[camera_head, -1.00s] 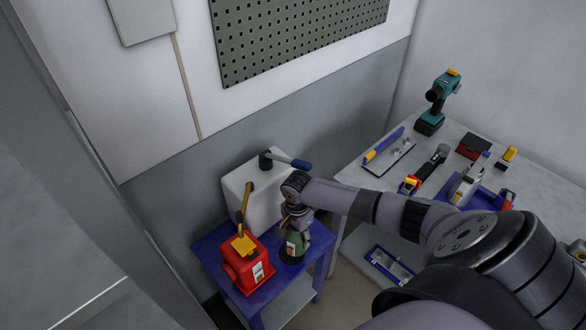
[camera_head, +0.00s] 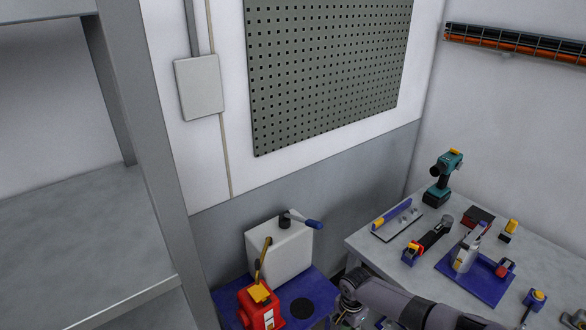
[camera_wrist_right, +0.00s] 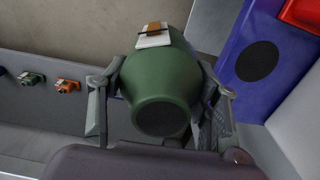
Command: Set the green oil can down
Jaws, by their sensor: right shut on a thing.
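The green oil can (camera_wrist_right: 160,75) is between the two fingers of my right gripper (camera_wrist_right: 160,100) in the right wrist view. The gripper is shut on it. The can's dark round end faces the camera, and a pale label shows on its side. In that view the can is apart from the dark round spot (camera_wrist_right: 257,61) on the blue stand top. In the head view, my right wrist is at the bottom edge, right of the bare dark spot (camera_head: 302,308); the can cannot be made out clearly there. My left gripper is in neither view.
The blue stand (camera_head: 322,289) also bears a red can (camera_head: 258,310) and a pale box with a blue-handled lever (camera_head: 280,252). A grey bench (camera_head: 372,250) with a teal drill (camera_head: 440,180) and several tools stands right. A grey frame post (camera_head: 160,170) rises left.

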